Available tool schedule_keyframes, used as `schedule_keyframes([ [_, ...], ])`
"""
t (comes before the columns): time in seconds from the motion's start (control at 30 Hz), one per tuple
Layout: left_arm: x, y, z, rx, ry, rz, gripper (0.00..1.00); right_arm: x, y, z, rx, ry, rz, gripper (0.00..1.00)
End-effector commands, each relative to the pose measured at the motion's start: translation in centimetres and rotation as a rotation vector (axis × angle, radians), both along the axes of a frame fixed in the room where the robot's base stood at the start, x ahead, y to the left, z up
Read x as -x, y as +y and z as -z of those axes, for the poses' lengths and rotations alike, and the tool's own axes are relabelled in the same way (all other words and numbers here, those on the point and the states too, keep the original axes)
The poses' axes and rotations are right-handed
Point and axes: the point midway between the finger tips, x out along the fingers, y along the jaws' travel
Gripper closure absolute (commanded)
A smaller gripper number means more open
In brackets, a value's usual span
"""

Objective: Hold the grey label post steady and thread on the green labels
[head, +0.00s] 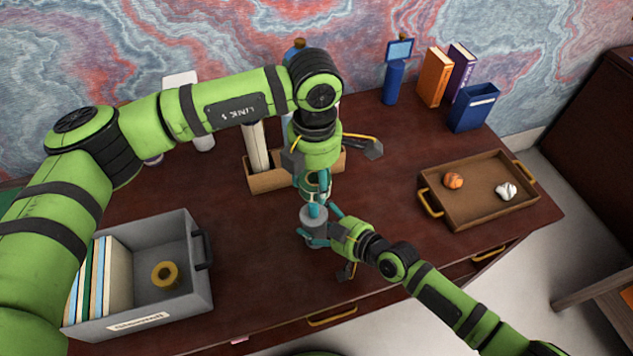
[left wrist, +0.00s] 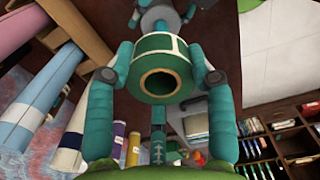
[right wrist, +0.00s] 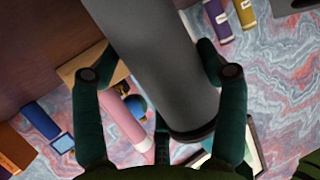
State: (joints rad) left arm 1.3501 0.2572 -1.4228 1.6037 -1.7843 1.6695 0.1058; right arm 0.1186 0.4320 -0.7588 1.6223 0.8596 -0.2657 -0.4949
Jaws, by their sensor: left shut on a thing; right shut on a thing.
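The green labels (left wrist: 159,48) are a roll with a tan core, gripped between the fingers of my left gripper (left wrist: 160,75). In the head view my left gripper (head: 317,195) points down just above the grey label post (head: 313,225). My right gripper (head: 318,236) is shut around that post from the right and holds it. In the right wrist view the post (right wrist: 155,60) runs between the fingers of my right gripper (right wrist: 150,75). In the left wrist view the post's end (left wrist: 155,5) shows just beyond the roll. I cannot tell whether roll and post touch.
A grey bin (head: 200,295) with folders and a yellow roll (head: 165,275) stands at the left. A wooden tray (head: 480,212) with two crumpled balls is at the right. A wooden box (head: 268,181) stands behind the grippers. Books and a blue holder (head: 473,108) are at the back.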

Motion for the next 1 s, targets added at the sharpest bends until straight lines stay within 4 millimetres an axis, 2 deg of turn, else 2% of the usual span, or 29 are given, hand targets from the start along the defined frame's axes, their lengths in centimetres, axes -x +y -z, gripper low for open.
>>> schedule_keyframes([
  [0.17, 0.0, 0.3, 1.7, 0.001, 0.001, 0.039, 0.78, 0.1, -0.1, 0.3, 0.006, 0.003, -0.001, 0.62],
  [0.57, 0.0, 0.3, 1.9, 0.001, 0.001, 0.040, 0.78, 0.1, -0.2, 0.4, 0.009, 0.004, -0.001, 0.62],
  [1.0, 0.1, 0.3, 3.5, 0.001, 0.002, 0.040, 0.78, 0.1, -0.2, 0.4, 0.010, 0.005, -0.001, 0.62],
])
